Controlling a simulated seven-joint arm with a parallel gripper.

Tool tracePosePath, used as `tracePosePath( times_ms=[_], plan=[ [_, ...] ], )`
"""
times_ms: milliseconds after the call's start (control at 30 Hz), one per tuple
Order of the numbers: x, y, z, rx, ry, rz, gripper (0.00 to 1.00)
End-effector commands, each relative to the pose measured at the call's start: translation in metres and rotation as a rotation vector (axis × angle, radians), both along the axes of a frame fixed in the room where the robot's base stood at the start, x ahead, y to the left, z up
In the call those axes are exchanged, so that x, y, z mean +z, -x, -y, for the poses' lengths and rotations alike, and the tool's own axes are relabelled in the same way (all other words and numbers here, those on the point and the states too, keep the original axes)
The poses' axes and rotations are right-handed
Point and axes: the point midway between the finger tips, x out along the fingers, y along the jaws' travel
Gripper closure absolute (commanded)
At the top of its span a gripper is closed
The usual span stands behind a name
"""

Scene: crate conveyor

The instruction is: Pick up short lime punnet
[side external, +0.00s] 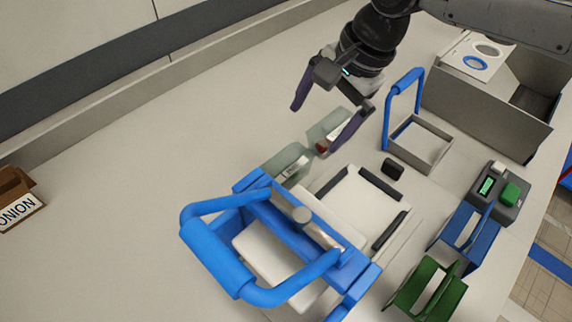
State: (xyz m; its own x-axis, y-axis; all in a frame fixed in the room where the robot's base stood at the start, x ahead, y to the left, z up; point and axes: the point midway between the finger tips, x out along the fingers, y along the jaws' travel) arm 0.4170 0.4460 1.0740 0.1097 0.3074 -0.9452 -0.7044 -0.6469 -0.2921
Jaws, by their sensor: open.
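My gripper (324,114) has dark purple fingers spread wide apart and empty, at the upper middle of the side external view. Two small pale grey-green containers stand below it on the light work surface. The farther container (324,124) is near the right fingertip, which overlaps it in the picture; a dark red patch shows beside that fingertip. The nearer container (279,163) is lower left, by the blue-framed device. I cannot tell which container is the short lime punnet, or whether the fingertip touches anything.
A blue-handled device (215,262) and a white pad scale (362,203) stand close in front. A blue-handled grey tray (445,150), a grey bin (480,112), a button box (505,205), and blue and green carriers (430,290) are right. The left surface is clear before an ONION box (15,207).

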Motion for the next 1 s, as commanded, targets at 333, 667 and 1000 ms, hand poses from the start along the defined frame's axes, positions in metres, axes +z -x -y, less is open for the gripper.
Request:
tracePosePath(
  times_ms=[333, 667, 1000],
  plan=[
    [-0.050, 0.000, -0.021, 0.012, 0.003, -0.003, 0.00],
    [-0.081, -0.004, -0.032, 0.012, 0.000, 0.000, 0.00],
    [-0.119, -0.010, -0.049, 0.012, 0.000, 0.000, 0.00]
  ],
)
